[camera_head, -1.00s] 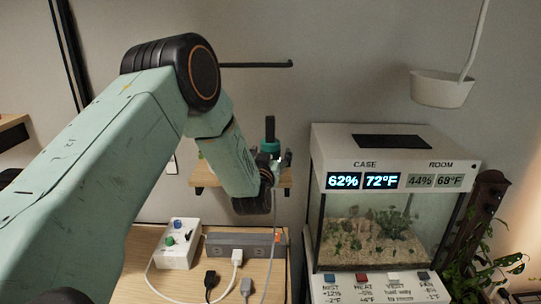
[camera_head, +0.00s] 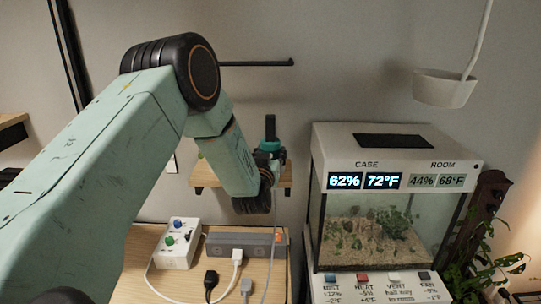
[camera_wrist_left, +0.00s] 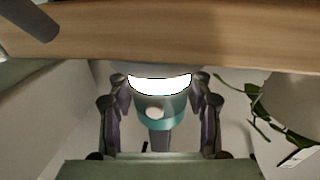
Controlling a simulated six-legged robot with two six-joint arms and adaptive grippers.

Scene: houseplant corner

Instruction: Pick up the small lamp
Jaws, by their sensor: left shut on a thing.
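The small lamp (camera_wrist_left: 164,122) shows in the left wrist view, with a bright white face and a teal band around its grey body. My left gripper (camera_wrist_left: 160,84) has a finger on each side of it and is shut on it. In the head view my left gripper (camera_head: 272,155) is at the small wall shelf (camera_head: 205,178), and mostly hides what it holds. A dark green upright piece (camera_head: 270,126) shows just above the gripper; I cannot tell whether it belongs to the lamp. My right gripper is not in view.
A power strip (camera_head: 240,245) with plugs and a white control box (camera_head: 178,243) lie on the wooden table (camera_head: 140,262) below. A glass case (camera_head: 375,240) stands to the right. A white hanging pot (camera_head: 443,88) is at upper right. A cord hangs below the gripper.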

